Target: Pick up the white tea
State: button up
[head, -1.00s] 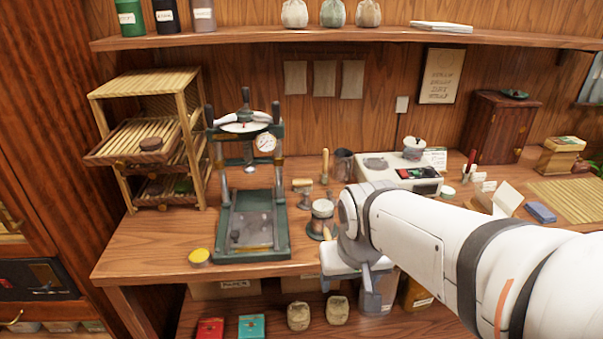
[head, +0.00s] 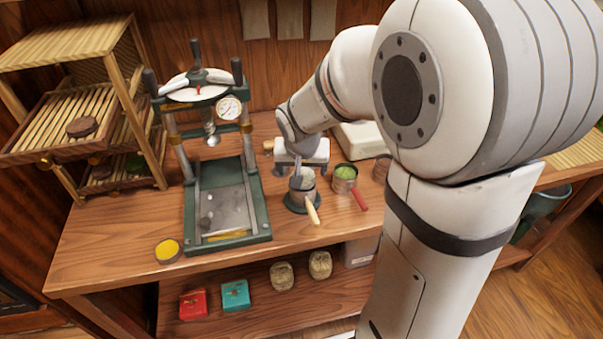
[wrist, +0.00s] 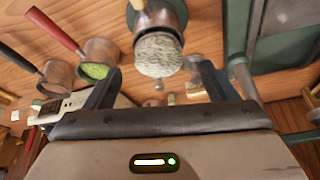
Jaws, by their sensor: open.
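A metal cup with a light wooden handle (head: 312,210) stands on a dark green base, left of the cup of green tea (head: 346,173). Its pale, flaky contents look like the white tea (wrist: 158,55); no label shows. My gripper (head: 300,172) is over the back of this cup, with one finger in front of its rim. In the wrist view, my gripper (wrist: 160,78) is open and the pale tea appears between its two fingers. Nothing is held. Whether a finger touches the cup, I cannot tell.
The tea press (head: 250,230) stands close left of the cup. The red-handled green tea cup also shows in the wrist view (wrist: 98,66), beside a dark-handled cup (wrist: 58,78). A yellow tin (head: 168,250) sits at the front left. Bare table lies in front.

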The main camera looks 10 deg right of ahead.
jog(key=shift+x, duration=1.5)
jog(key=shift+s, duration=0.1)
jog(key=c, duration=1.1)
